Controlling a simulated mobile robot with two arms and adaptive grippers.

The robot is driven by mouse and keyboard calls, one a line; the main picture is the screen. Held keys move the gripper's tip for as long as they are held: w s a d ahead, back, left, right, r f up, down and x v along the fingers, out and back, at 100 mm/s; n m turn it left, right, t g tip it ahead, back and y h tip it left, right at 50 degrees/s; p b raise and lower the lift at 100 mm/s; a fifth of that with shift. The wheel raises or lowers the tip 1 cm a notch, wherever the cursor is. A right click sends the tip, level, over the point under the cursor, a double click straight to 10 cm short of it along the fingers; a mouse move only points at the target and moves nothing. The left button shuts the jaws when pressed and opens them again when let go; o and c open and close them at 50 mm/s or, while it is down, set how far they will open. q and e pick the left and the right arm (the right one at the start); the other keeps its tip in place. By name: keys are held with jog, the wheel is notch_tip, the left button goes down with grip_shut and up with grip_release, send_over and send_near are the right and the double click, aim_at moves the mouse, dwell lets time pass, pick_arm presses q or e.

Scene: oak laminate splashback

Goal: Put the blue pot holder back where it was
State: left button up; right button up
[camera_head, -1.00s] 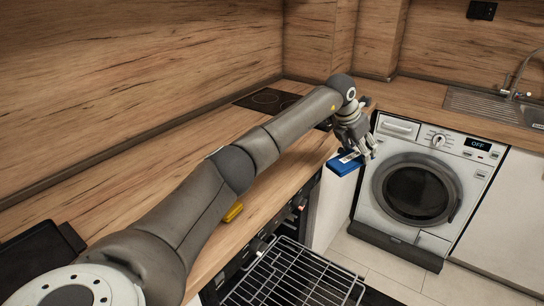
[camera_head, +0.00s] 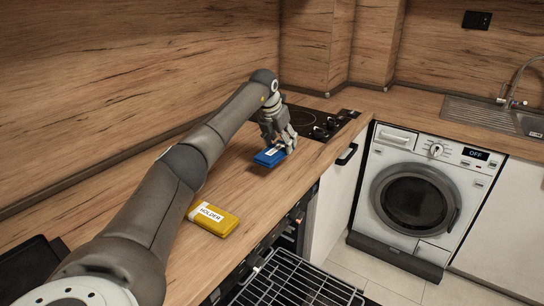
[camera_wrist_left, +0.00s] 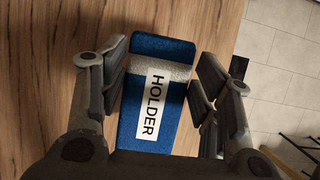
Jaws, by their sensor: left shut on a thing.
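The blue pot holder (camera_head: 269,156), a flat pad with a white HOLDER label, is at the worktop just in front of the hob. My left gripper (camera_head: 281,147) is shut on it from above. In the left wrist view the blue pot holder (camera_wrist_left: 165,48) lies between the two fingers of my left gripper (camera_wrist_left: 160,80), its label facing the camera. I cannot tell whether it touches the wood or hangs just above. A yellow pot holder (camera_head: 213,218) with the same label lies flat on the worktop, nearer to me. My right gripper is out of view.
The wooden worktop (camera_head: 252,190) is bare between the two pot holders. The black hob (camera_head: 318,122) is just behind the gripper. A washing machine (camera_head: 414,195) and sink (camera_head: 490,112) are at right.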

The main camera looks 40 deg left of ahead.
aim_at(274, 145)
pick_arm(q)
jog(key=shift+s+a+f, duration=0.2)
jog(key=shift+a+f, duration=0.25)
jog(key=shift+f, duration=0.15)
jog(key=shift+s+a+f, duration=0.15)
jog(key=shift+a+f, duration=0.25)
jog(key=shift+f, duration=0.2)
jog(key=f, duration=0.3)
jog(key=shift+s+a+p, duration=0.25)
jog(key=shift+p, duration=0.15)
jog(key=shift+w+f, duration=0.1)
jog(key=shift+f, duration=0.3)
jog(key=o, duration=1.6)
jog(key=shift+r, duration=0.1)
jog(key=v, duration=1.2)
jog(key=shift+b, duration=0.4)
